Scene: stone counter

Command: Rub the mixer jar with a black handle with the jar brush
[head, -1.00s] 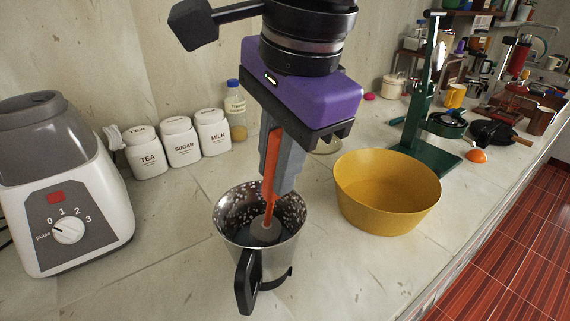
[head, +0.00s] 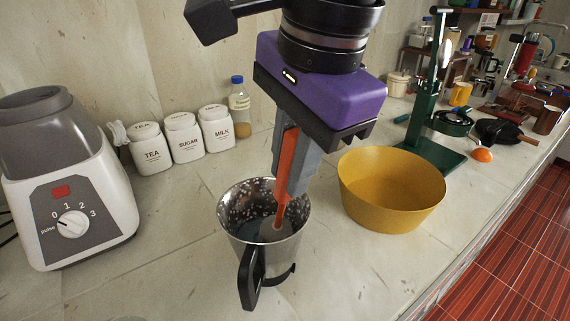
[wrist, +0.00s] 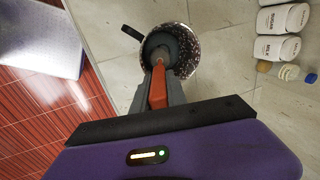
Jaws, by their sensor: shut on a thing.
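The metal mixer jar (head: 262,243) with a black handle (head: 249,280) stands on the counter in the head view, its speckled inner wall showing. It also shows in the wrist view (wrist: 207,48). My gripper (head: 288,180) is above the jar and shut on the orange handle of the jar brush (head: 284,166). In the wrist view the brush handle (wrist: 158,85) runs from between my fingers down to the jar. Whether the head touches the wall I cannot tell.
A yellow bowl (head: 392,192) stands just right of the jar. A grey-white blender base (head: 72,190) is at left. White TEA, SUGAR and MILK canisters and a bottle (head: 239,105) line the wall. A green press (head: 432,135) stands behind the bowl.

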